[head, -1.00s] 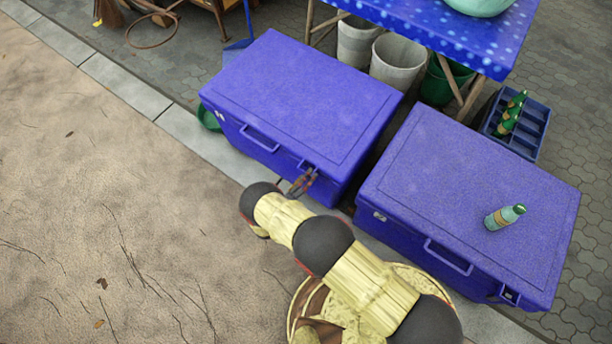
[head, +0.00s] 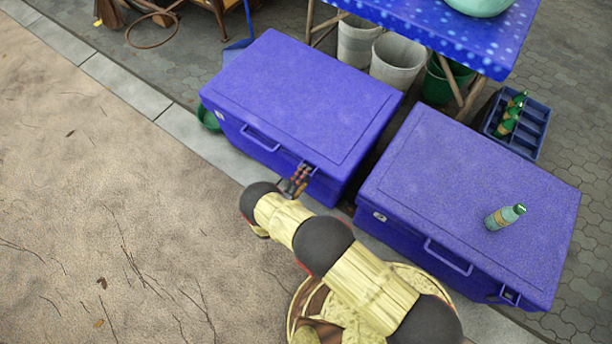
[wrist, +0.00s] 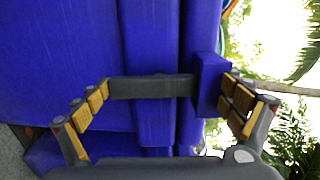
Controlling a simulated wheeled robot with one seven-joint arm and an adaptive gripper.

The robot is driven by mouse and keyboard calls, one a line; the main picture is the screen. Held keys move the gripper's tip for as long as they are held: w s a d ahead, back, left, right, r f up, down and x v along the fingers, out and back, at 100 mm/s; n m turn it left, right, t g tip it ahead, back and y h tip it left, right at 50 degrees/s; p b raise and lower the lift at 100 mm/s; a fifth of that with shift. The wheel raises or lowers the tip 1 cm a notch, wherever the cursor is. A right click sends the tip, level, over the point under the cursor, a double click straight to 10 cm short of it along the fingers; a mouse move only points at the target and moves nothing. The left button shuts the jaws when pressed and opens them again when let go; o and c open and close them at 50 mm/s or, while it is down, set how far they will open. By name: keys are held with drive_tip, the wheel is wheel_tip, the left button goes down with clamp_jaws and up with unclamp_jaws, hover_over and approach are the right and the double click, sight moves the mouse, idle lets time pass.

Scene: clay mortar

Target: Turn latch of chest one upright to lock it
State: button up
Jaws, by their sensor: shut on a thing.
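Two closed blue chests stand side by side, the left chest (head: 300,95) and the right chest (head: 468,195). My gripper (head: 301,174) is at the front of the left chest, near its right end, on the latch there. In the wrist view my gripper (wrist: 165,87) has its fingers on either side of the latch, a dark grey bar (wrist: 150,87) with a blue block (wrist: 208,85) at its right end. The left fingertips meet the bar's end and the right ones meet the block. In the head view the fingers mostly hide this latch.
The right chest has its own latch (head: 509,296) and a bottle (head: 505,217) lying on its lid. A blue table (head: 430,35), grey buckets (head: 398,62) and a blue crate (head: 535,130) stand behind. The sandy ground (head: 110,200) at left is open.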

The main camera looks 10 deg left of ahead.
drive_tip(key=o, duration=0.8)
drive_tip(key=shift+o, duration=0.2)
drive_tip(key=shift+s+a, duration=0.1)
drive_tip(key=v, duration=1.1)
drive_tip(key=shift+s, duration=0.4)
drive_tip(key=shift+a, duration=0.1)
